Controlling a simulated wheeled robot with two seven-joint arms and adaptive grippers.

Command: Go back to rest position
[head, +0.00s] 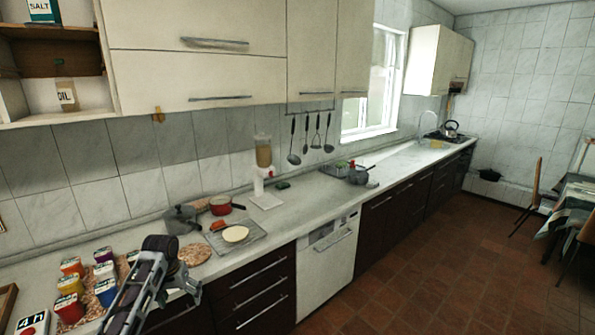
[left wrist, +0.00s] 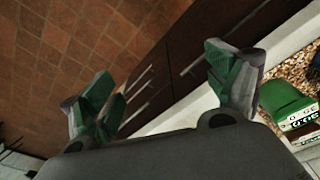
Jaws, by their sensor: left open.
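My left gripper (head: 178,268) is at the lower left of the head view, over the front edge of the counter (head: 212,264). In the left wrist view, its two green-padded fingers (left wrist: 155,78) are spread wide with nothing between them. Brown floor tiles and dark drawer fronts show beyond them. A red pot (head: 220,205) and a grey pot (head: 180,220) stand on the counter behind the gripper, apart from it. My right gripper is not in view.
Several colourful containers (head: 70,283) stand left of my left gripper. A round speckled mat (head: 195,254) lies close to it. A board (head: 258,238) with a pale round item is further right. Drawers (head: 262,275) are below.

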